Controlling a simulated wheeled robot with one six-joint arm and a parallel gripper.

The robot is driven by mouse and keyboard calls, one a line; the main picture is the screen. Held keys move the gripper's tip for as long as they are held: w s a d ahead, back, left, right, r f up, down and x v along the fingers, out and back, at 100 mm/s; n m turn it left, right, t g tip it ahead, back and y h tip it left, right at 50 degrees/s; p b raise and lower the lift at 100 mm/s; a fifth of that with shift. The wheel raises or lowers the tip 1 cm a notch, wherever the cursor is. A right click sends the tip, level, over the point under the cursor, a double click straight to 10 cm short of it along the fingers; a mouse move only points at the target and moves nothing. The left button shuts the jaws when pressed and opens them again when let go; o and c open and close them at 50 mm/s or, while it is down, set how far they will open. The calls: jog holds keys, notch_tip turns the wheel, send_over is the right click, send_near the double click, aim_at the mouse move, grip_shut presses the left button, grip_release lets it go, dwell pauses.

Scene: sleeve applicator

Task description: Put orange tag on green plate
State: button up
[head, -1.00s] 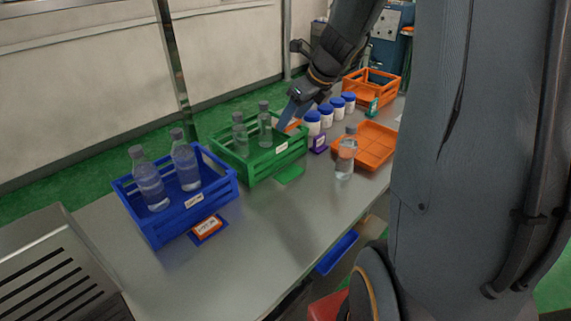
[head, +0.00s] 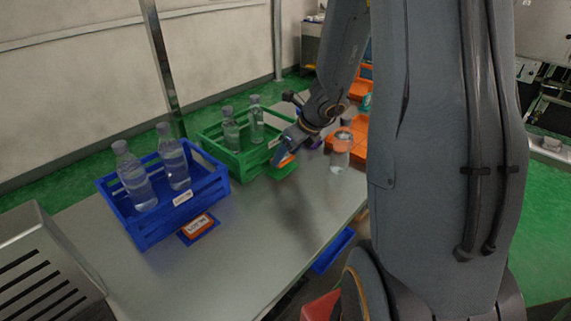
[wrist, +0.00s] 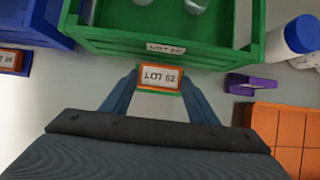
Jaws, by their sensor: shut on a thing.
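The orange tag (wrist: 160,78), with a white label reading LOT 02, is between the two fingers of my gripper (wrist: 158,83) in the wrist view. My gripper (head: 284,154) is shut on it in front of the green crate; the tag (head: 288,160) shows partly in the head view. The green plate (head: 283,173) lies on the table just under the tag, at the crate's front. Most of the plate is hidden by the tag and gripper; green edges show around the tag in the wrist view. I cannot tell whether the tag touches the plate.
The green crate (head: 239,160) holds clear bottles, close behind my gripper. A blue crate (head: 141,229) with bottles stands left, another orange tag (head: 197,225) on a blue plate before it. A clear bottle (head: 340,154) stands right. A purple holder (wrist: 252,85) is beside the crate.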

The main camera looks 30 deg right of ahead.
aim_at(288, 161)
jog(key=shift+f+b, duration=0.35)
jog(key=shift+f, duration=1.1)
jog(key=shift+f, duration=0.1)
jog(key=o, duration=1)
jog(key=shift+o, duration=0.2)
jog(key=p+v, duration=0.3)
jog(key=v, duration=0.9)
jog(key=s+a+n+g, duration=0.1)
jog(key=s+a+n, duration=0.3)
jog(key=n, duration=0.6)
jog(key=s+a+f+n+g+h, duration=0.1)
jog(key=s+a+n, duration=0.3)
jog(key=n, duration=0.7)
jog(key=s+a+n+g+h, duration=0.1)
jog(key=s+a+n, duration=0.4)
jog(key=n, duration=0.5)
jog(key=shift+a+n+g, duration=0.3)
jog(key=shift+a+g, duration=0.15)
jog(key=shift+g, duration=0.15)
